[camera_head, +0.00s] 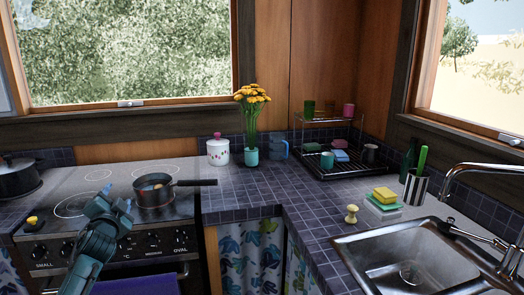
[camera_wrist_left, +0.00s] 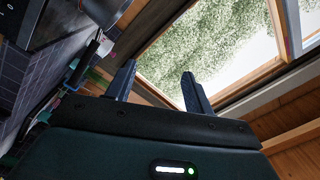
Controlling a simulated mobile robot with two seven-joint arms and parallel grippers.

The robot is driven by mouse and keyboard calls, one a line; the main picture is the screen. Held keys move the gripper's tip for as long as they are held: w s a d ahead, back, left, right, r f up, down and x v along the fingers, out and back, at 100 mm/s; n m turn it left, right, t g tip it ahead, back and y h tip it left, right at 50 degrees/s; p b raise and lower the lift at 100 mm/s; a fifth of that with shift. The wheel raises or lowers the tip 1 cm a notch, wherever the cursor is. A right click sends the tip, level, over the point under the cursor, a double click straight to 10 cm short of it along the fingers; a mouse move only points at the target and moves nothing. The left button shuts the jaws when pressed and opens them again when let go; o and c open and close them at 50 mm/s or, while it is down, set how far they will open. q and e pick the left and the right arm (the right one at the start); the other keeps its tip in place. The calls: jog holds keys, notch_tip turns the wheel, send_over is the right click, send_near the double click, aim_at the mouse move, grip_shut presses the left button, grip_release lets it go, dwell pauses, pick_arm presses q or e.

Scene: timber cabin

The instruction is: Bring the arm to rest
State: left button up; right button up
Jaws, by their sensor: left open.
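My left gripper (camera_head: 115,199) comes in from the lower left in the head view, in front of the stove and left of the small pan. Its fingers also show in the left wrist view (camera_wrist_left: 158,85), spread apart with nothing between them. Beyond them are the window and the timber wall. My right gripper is in neither view.
A stove (camera_head: 95,183) carries a small pan (camera_head: 153,197) with its handle pointing right, and a dark pot (camera_head: 18,178) at far left. A tiled counter (camera_head: 250,188) holds a flower vase (camera_head: 251,156), a dish rack (camera_head: 335,168) and a sink (camera_head: 400,245).

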pick_arm(q)
jog(key=s+d+f+n+g+h, duration=0.2)
jog(key=s+d+f+n+h, duration=0.35)
jog(key=d+f, duration=0.55)
jog(key=s+d+f+g+h, duration=0.1)
jog(key=s+d+f, duration=0.1)
jog(key=s+f, duration=0.35)
jog(key=s+d+f+m+g, duration=0.1)
jog(key=s+d+f, duration=0.25)
jog(key=s, duration=0.25)
jog(key=s+d+f+g+h, duration=0.1)
jog(key=s+d+f, duration=0.1)
jog(key=s+f, duration=0.35)
jog(key=s+d+f+g, duration=0.1)
jog(key=s+d, duration=0.2)
jog(key=s, duration=0.5)
jog(key=s+d+f+g, duration=0.1)
jog(key=s+d, duration=0.2)
jog(key=s, duration=0.5)
jog(key=shift+s+f+h, duration=0.25)
jog(key=shift+f+h, duration=0.05)
jog(key=shift+h, duration=0.15)
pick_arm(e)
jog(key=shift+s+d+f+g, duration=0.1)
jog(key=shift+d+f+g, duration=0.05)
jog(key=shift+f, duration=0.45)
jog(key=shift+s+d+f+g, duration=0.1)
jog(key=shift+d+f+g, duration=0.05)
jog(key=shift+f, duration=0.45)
